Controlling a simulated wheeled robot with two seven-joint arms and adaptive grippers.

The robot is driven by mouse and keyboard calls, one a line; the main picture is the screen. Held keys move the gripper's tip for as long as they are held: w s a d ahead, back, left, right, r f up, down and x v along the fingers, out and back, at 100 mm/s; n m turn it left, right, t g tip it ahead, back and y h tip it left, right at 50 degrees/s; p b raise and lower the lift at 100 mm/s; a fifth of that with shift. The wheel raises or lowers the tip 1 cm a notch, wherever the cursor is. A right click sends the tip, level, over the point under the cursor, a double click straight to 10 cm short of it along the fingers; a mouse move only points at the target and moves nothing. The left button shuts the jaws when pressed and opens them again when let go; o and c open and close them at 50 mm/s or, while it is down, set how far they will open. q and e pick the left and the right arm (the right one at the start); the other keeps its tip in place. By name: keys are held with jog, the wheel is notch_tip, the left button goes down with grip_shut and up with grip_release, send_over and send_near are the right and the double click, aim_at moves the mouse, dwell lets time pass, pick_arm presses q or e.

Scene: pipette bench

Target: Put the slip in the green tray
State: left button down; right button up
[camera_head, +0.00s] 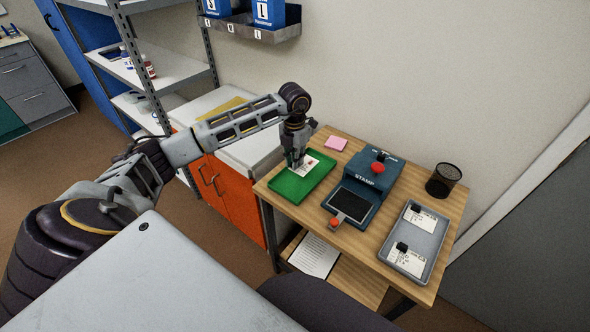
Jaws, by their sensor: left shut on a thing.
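The green tray (285,187) sits at the left end of the wooden table. My left gripper (297,166) points down over the tray and is shut on a white slip (310,163). The slip has dark print and a small red mark, and it lies over the tray's far part. I cannot tell whether the slip touches the tray floor. The gripper hides part of the slip. My right gripper is not in view.
A blue stamp device (372,175) with red knobs stands right of the green tray. A grey tray (435,243) with two slips lies at the right, near a black mesh cup (443,180). A pink note pad (336,143) lies behind. An orange cabinet (222,195) stands left.

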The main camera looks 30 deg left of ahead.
aim_at(294, 175)
pick_arm(q)
jog(key=shift+f, duration=0.5)
jog(key=shift+f, duration=0.1)
jog(key=shift+f, duration=1.8)
jog(key=shift+f, duration=0.1)
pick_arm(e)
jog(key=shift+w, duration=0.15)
pick_arm(q)
jog(key=c, duration=1.5)
grip_release()
jog(key=shift+o, duration=0.2)
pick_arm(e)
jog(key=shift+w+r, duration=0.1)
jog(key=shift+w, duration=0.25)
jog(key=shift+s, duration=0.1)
